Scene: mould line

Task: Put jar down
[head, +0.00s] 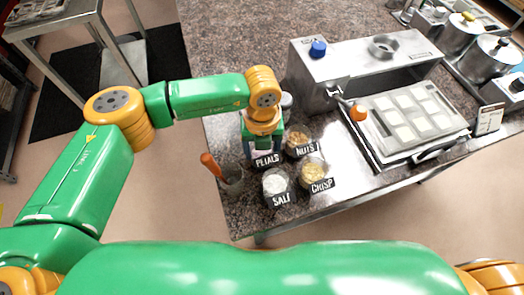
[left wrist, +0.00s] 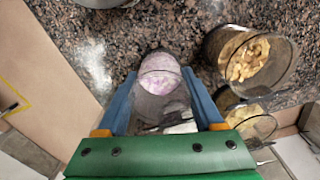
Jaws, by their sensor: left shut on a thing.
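My left gripper (head: 262,147) points down over the left part of the speckled counter. Its blue fingers (left wrist: 165,105) are on either side of a clear jar (left wrist: 160,78) with pale pink-purple contents, and it is shut on it. In the head view the gripper hides most of this jar; its dark label (head: 267,160) appears to read "PETALS". I cannot tell whether the jar's base touches the counter. My right gripper is not in view.
Close by stand the nuts jar (head: 298,141), crisp jar (head: 313,171), salt jar (head: 275,183) and a cup (head: 232,183) with an orange-handled tool. A steel machine (head: 345,58) and mould tray (head: 385,152) are to the right. Bare counter lies behind the gripper.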

